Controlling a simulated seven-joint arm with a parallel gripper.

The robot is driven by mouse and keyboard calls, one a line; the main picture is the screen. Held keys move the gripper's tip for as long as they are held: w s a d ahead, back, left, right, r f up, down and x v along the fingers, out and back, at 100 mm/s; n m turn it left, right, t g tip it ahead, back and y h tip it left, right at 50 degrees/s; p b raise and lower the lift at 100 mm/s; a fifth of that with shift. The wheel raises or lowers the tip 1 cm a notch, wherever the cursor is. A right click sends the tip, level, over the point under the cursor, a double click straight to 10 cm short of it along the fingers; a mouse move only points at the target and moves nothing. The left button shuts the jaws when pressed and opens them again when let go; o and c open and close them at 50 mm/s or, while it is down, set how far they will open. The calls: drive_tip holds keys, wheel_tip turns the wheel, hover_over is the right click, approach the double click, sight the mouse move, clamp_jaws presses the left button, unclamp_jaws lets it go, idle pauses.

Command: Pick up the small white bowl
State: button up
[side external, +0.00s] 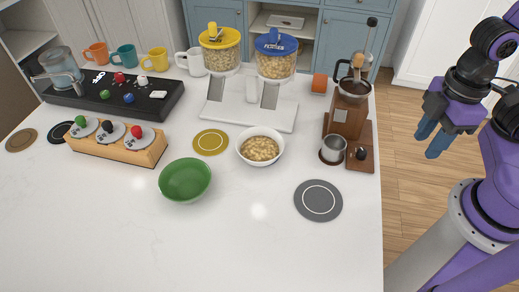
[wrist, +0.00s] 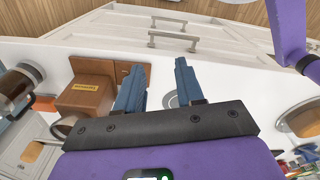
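The small white bowl (side external: 262,132) stands upright on the white counter in the side view, filled with tan cereal pieces (side external: 259,149). It is right of the green bowl and in front of the dispenser stand. My gripper (side external: 428,142) is far to its right, above the wooden floor beyond the counter's edge. In the wrist view my two blue fingers (wrist: 162,68) are spread apart with nothing between them. I cannot make out the white bowl for certain in the wrist view.
A green bowl (side external: 185,180) and a grey coaster (side external: 318,201) flank the white bowl's front. A brown grinder (side external: 347,115) with a metal cup (side external: 333,149) stands between it and my gripper. Cereal dispensers (side external: 275,58) are behind. The front counter is clear.

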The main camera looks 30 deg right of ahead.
sight(294, 180)
drive_tip(key=shift+o, duration=0.4)
drive_tip(key=shift+a, duration=0.1)
